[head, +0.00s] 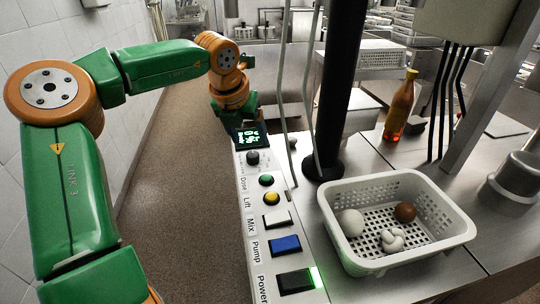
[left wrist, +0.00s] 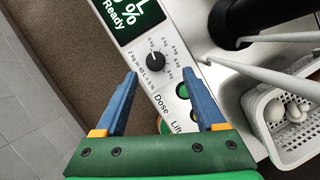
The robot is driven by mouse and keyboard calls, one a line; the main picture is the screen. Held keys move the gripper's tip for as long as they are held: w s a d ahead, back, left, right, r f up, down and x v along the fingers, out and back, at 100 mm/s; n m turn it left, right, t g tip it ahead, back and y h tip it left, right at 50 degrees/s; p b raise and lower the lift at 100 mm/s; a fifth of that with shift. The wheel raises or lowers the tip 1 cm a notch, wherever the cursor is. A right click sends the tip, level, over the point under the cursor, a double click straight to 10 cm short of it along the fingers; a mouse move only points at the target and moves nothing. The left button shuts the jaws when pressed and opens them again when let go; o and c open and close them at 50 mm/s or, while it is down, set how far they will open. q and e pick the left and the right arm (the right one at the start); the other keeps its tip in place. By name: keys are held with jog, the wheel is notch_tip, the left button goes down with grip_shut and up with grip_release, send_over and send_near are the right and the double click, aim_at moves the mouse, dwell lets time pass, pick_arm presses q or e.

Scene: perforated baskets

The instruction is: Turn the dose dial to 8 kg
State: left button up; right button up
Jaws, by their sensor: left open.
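The dose dial (left wrist: 156,61) is a black round knob on a pale control panel, ringed by kg marks, with the word Dose below it in the left wrist view. In the head view the dial (head: 252,157) is near the panel's far end. The knob's pointer is too small to read surely. My left gripper (left wrist: 163,72) is open, its blue fingers apart on either side of the dial, with nothing between them gripped. My right gripper is not in view.
A lit screen (head: 250,136) sits beyond the dial. Green (head: 266,180) and yellow (head: 271,198) buttons and several switches line the panel towards me. A black post (head: 338,90) and hanging hoses stand to its right. A white perforated basket (head: 445,236) holds several items.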

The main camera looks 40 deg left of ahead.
aim_at(252, 154)
pick_arm(q)
jog(key=shift+f, duration=0.2)
jog(key=x, duration=0.2)
jog(key=p+x, duration=0.1)
jog(key=x, duration=0.1)
jog(key=a+x, duration=0.1)
jog(key=shift+s+f+p, duration=0.1)
jog(key=shift+f+p, duration=0.3)
jog(key=shift+f, duration=0.25)
jog(key=shift+d, duration=0.15)
grip_shut()
